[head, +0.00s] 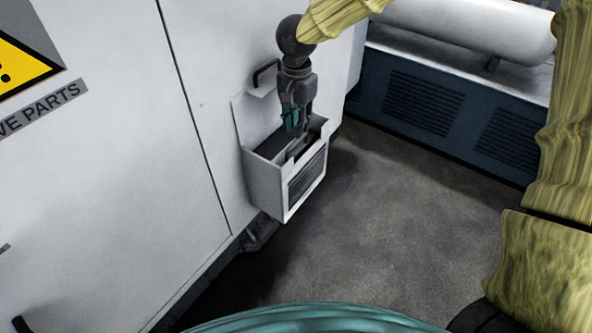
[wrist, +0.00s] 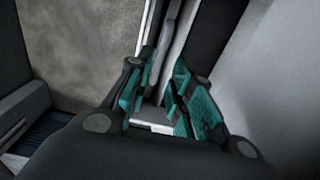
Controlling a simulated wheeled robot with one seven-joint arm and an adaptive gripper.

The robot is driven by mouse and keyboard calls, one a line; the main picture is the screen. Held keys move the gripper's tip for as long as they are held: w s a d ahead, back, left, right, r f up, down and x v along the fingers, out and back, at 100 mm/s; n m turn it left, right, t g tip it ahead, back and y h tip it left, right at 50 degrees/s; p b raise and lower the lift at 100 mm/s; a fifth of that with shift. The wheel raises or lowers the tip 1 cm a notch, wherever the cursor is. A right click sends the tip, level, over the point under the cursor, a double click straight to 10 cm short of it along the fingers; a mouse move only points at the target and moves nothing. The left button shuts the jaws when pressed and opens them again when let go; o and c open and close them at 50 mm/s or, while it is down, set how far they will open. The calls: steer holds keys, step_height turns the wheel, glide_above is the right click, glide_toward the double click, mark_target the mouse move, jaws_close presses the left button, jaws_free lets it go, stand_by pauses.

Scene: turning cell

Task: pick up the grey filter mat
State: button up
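My gripper (head: 297,135) points down into the open top of a white box on the cabinet door. Its teal-padded fingers also show in the wrist view (wrist: 165,78), standing apart, one on each side of narrow upright grey strips. A thin grey piece, which looks like the upper edge of the grey filter mat (wrist: 168,42), runs between the fingertips, close to the box's front wall. I cannot tell whether the pads touch it. Most of the mat is hidden in the box and behind the fingers.
The white box (head: 264,186) has a dark grille on its front and a tall back plate. A blue louvred unit (head: 430,103) stands to the right. The concrete floor (head: 400,215) between is clear.

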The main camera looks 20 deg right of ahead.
mark_target(297, 141)
steer(key=shift+f+p, duration=0.65)
steer(key=shift+f, duration=2.85)
jaws_close()
